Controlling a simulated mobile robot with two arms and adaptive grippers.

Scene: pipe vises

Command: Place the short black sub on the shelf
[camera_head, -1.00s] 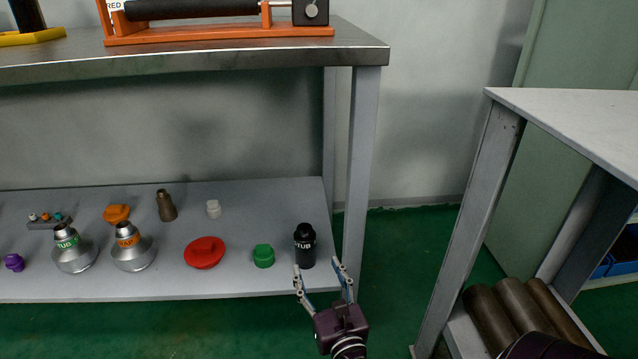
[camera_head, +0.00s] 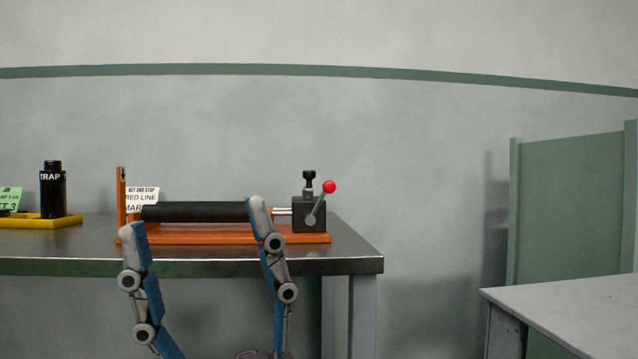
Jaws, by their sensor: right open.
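My right gripper (camera_head: 194,217) is open, with its two blue-and-grey fingers spread wide and nothing held between them. It is in front of the table, and its fingertips overlap the orange vise in the picture. The lower shelf is out of view now. A short black piece with a white "TUB" label stood upright on it in the earlier frame and is not visible now. A black piece labelled "TRAP" (camera_head: 53,192) stands upright on a yellow tray (camera_head: 70,219) at the left. My left gripper is not in view.
The metal table (camera_head: 345,260) carries an orange vise (camera_head: 310,238) holding a long black bar (camera_head: 195,212), with a red-knobbed lever (camera_head: 329,187) at its right end. A lower grey table (camera_head: 570,305) stands at the right, with a gap between the tables.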

